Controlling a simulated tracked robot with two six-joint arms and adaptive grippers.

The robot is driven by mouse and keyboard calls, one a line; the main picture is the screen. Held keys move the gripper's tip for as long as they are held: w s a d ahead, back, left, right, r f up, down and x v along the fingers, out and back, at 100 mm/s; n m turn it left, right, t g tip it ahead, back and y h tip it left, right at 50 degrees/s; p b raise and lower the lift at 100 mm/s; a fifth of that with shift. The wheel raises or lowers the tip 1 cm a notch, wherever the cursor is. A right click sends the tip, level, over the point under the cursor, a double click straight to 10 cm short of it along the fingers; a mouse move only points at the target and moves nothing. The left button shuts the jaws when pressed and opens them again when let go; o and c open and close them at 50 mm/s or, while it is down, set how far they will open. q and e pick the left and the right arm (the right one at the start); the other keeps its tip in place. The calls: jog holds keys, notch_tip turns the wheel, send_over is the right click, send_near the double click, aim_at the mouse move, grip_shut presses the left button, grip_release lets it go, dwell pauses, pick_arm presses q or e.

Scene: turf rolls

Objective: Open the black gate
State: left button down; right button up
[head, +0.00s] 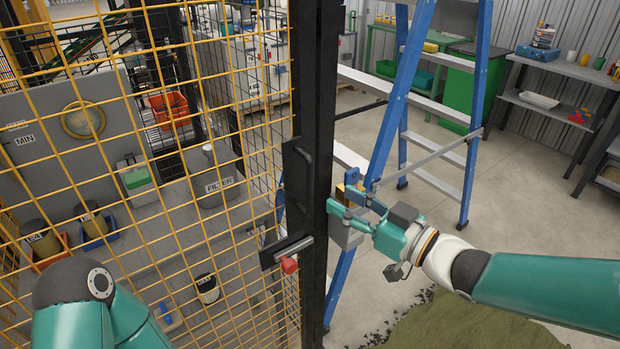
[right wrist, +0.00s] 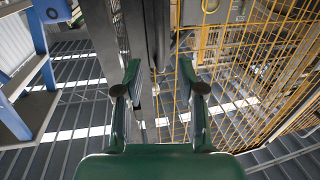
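The black gate (head: 316,90) shows as a dark upright frame beside yellow mesh in the head view. A dark pull handle (head: 298,165) is on it, and below is a latch bar with a red knob (head: 289,265). Whether the gate stands slightly ajar I cannot tell. My right gripper (head: 347,204) is just right of the frame, at a height between the handle and the latch. Its fingers are apart with nothing held; the right wrist view (right wrist: 156,92) shows dark uprights beyond the gap. Contact is unclear. My left arm shows at lower left, its gripper out of view.
A blue stepladder (head: 393,100) stands close behind my right gripper. Yellow mesh (head: 190,90) fills the left, with a grey bench behind it. A green mat (head: 455,325) lies at lower right. The floor (head: 530,190) right of the ladder is clear.

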jog(key=p, duration=0.2)
send_over(310, 214)
jog(key=shift+w, duration=0.35)
grip_shut()
